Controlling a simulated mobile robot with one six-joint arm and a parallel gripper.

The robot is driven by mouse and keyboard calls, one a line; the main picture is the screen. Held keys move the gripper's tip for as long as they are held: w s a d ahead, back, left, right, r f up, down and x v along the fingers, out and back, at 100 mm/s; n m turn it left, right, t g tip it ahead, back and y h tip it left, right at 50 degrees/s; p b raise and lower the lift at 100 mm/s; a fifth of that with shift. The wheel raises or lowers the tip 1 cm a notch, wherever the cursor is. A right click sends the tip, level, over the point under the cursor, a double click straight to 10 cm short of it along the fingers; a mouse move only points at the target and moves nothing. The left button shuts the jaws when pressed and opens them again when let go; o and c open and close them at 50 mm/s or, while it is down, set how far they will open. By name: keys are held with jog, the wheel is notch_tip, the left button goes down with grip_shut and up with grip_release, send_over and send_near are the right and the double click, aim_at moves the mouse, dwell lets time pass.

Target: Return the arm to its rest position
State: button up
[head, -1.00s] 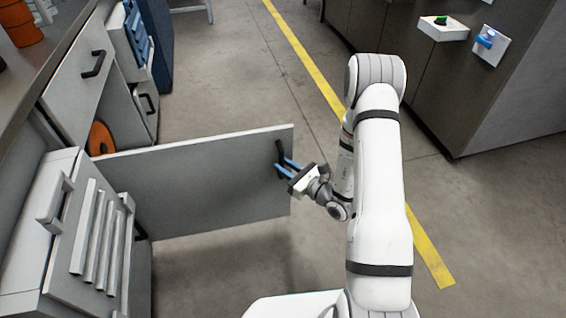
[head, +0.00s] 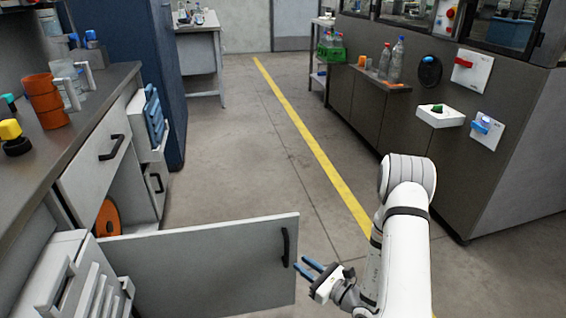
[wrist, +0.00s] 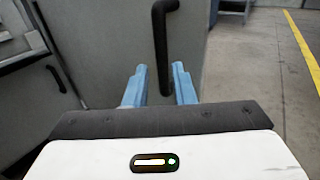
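My gripper (head: 312,270) has blue fingers and is at the lower middle of the head view, just right of the open cabinet door (head: 200,268). In the wrist view the two blue fingers (wrist: 159,85) are spread apart with nothing between them. The door's black handle (head: 286,248) is just left of the fingertips in the head view and ahead of them in the wrist view. The fingers appear clear of the handle. My white arm stands at the lower right of the head view.
The open door juts out from the left cabinet, where an orange reel (head: 108,218) shows inside. A grey machine cabinet (head: 480,170) with switches stands at right. The floor aisle with a yellow line (head: 315,150) is clear.

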jog(key=s+a+r+n+g+p, duration=0.3)
jog(key=s+r+n+g+p, duration=0.25)
jog(key=r, duration=0.45)
jog(key=s+a+r+n+g+p, duration=0.35)
jog(key=r+n+g+p, duration=0.2)
jog(key=r, duration=0.55)
jog(key=s+a+r+n+g+p, duration=0.2)
jog(key=s+r+n+g+p, duration=0.25)
jog(key=r+n, duration=0.4)
jog(key=s+d+r+n+t+h+p, duration=0.1)
jog(key=d+r+h+p, duration=0.3)
jog(key=r, duration=0.4)
jog(key=s+d+r+n+t+h+p, duration=0.2)
jog(key=s+d+r+n+h+p, duration=0.1)
jog(key=r, duration=0.4)
jog(key=s+d+r+n+t+h+p, duration=0.2)
jog(key=d+r+n+h+p, duration=0.2)
jog(key=r, duration=0.4)
jog(key=shift+d+r+h+p, duration=0.35)
jog(key=shift+d+h+p, duration=0.25)
jog(key=shift+d+p, duration=0.4)
